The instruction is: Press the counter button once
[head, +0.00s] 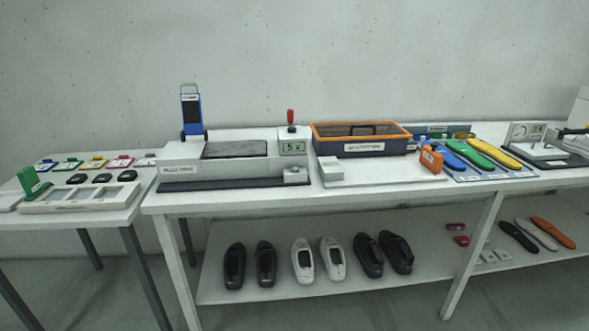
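A light grey machine (230,165) stands on the middle table, with a dark pad (235,148) on top. At its right end is a post with a small green-tinted display (292,147) that seems to show a 5. A red-handled lever (290,117) stands upright on top of the post. Below the display, a small grey block (295,177) sits at the machine's front right corner; it may carry the counter button, but it is too small to tell. Neither of my grippers is in view.
A blue upright device (191,112) stands behind the machine's left end. An orange-rimmed bin (362,146) is to its right, with a white block (330,168) in front. Coloured insoles (493,154) lie further right. Shoes stand on the lower shelf (345,291). Space before the machine is clear.

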